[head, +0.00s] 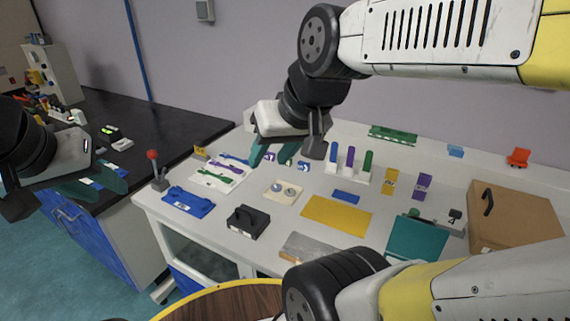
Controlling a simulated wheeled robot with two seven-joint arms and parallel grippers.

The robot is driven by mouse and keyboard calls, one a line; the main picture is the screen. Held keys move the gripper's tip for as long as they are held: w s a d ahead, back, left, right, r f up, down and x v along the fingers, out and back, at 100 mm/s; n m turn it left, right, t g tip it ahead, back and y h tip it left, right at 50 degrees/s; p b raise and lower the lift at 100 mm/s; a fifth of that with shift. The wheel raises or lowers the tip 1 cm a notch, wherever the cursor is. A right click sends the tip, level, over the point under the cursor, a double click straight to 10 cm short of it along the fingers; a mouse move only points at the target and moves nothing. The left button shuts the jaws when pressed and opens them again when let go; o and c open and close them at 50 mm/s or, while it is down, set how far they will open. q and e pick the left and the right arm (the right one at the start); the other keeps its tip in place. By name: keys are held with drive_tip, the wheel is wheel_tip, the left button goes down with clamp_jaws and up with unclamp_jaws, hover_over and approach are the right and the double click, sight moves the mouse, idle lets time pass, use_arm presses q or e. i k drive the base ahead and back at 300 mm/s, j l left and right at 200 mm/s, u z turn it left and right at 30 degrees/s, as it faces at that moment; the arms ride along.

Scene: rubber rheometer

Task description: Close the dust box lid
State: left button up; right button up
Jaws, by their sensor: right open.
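A brown box (518,222) stands at the right end of the white table, with a black handle (487,202) on its left part. It looks like the dust box, and its top looks closed, though I cannot make out a lid edge. My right gripper (284,150) is open and empty above the back middle of the table, well to the left of the brown box. My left gripper (96,184) is at the far left, in front of the dark counter and far from the box. Its teal fingers look apart, with nothing between them.
The white table (290,222) also holds a black box with a handle (247,222), a yellow mat (337,215), a teal panel (416,240) and several small coloured parts. A red-knobbed lever (154,168) stands at its left edge. My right arm's links cross the top and bottom right.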

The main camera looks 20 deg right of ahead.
sight(412, 237)
drive_tip(key=k+j+z, duration=0.1)
drive_tip(key=z, duration=0.8)
drive_tip(key=i+z, duration=0.1)
drive_tip(key=z, duration=1.25)
